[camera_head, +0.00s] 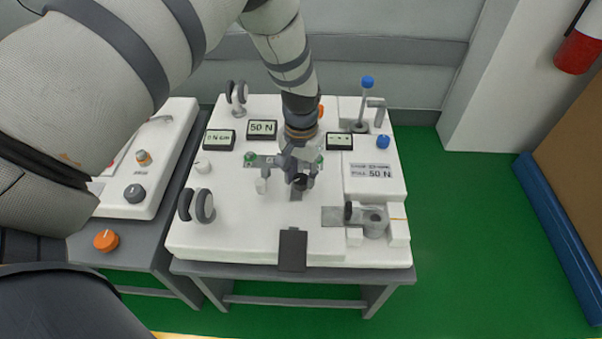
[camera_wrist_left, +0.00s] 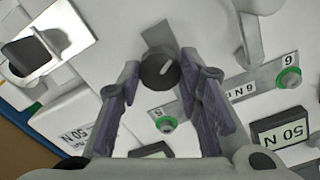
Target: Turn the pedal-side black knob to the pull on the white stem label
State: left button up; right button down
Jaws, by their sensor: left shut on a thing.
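The black knob (camera_head: 303,182) stands on the white cart top, in line with the dark pedal-like plate (camera_head: 292,250) at the front edge. My left gripper (camera_head: 298,172) reaches down from above and is shut on this knob. My right gripper is not in view.
A grey strip (camera_wrist_left: 240,90) with green rings lies beside the knob. Small displays (camera_head: 262,129) stand behind, one reading 50 N. A blue-topped lever (camera_head: 367,83) rises at the back right. A metal cup-like fitting (camera_head: 375,222) is at front right. Another cart with an orange knob (camera_head: 106,240) stands left.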

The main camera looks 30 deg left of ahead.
aim_at(301, 178)
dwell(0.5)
pick_arm(q)
jog(key=o, duration=1.2)
jog(key=shift+c, duration=0.2)
notch_tip(301, 178, up, 12)
